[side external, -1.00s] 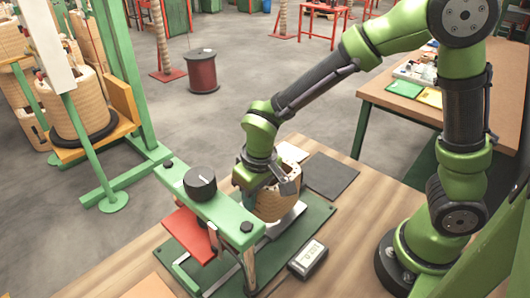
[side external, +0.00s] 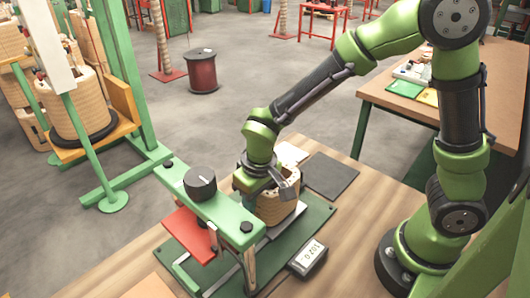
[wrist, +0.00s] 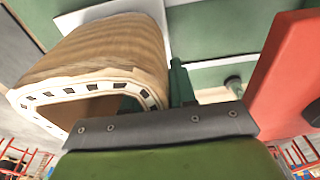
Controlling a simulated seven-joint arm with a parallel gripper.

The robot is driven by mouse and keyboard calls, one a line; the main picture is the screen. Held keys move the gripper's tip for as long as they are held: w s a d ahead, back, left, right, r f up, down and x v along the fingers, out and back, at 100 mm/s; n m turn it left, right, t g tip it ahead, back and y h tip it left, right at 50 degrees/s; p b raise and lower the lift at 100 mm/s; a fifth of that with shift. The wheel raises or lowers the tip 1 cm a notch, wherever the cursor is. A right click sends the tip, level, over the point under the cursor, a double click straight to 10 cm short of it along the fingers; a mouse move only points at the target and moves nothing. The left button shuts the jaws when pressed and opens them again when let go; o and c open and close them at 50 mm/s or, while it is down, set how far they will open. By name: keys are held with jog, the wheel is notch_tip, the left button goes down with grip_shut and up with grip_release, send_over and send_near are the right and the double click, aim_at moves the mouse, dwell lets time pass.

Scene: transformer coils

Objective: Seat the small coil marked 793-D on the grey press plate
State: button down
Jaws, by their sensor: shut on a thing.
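A small tan wound coil (side external: 274,210) stands on or just above the pale grey press plate (side external: 288,222); I cannot tell whether they touch. My gripper (side external: 272,190) is at the coil's upper part and is shut on it. In the wrist view the coil (wrist: 115,48) lies beyond the dark gripper body, its open end with a ring of dark and white blocks facing the camera. The fingertips are mostly hidden. The mark 793-D is not legible.
A green press frame with a black knob (side external: 200,181) and a red plate (side external: 190,233) stands close left of the coil. A small display box (side external: 307,258) sits at the front right on the wooden table. A dark mat (side external: 330,174) lies behind right.

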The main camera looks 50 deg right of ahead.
jog(key=shift+f, duration=0.4)
jog(key=c, duration=0.8)
grip_release()
jog(key=r, duration=0.5)
jog(key=s+r, duration=0.1)
jog(key=r, duration=0.5)
jog(key=s+r, duration=0.1)
jog(key=r, duration=0.4)
jog(key=shift+r, duration=0.4)
jog(key=s+d+m+t, duration=0.1)
jog(key=s+d+t, duration=0.1)
jog(key=d, duration=0.1)
jog(key=s+d+r+m+t+y, duration=0.1)
jog(key=s+d+t, duration=0.1)
jog(key=s+d, duration=0.1)
jog(key=s+d+r+m+t+y, duration=0.1)
jog(key=s+d+m, duration=0.1)
jog(key=s+d, duration=0.1)
jog(key=shift+d+t, duration=0.4)
jog(key=shift+d, duration=0.5)
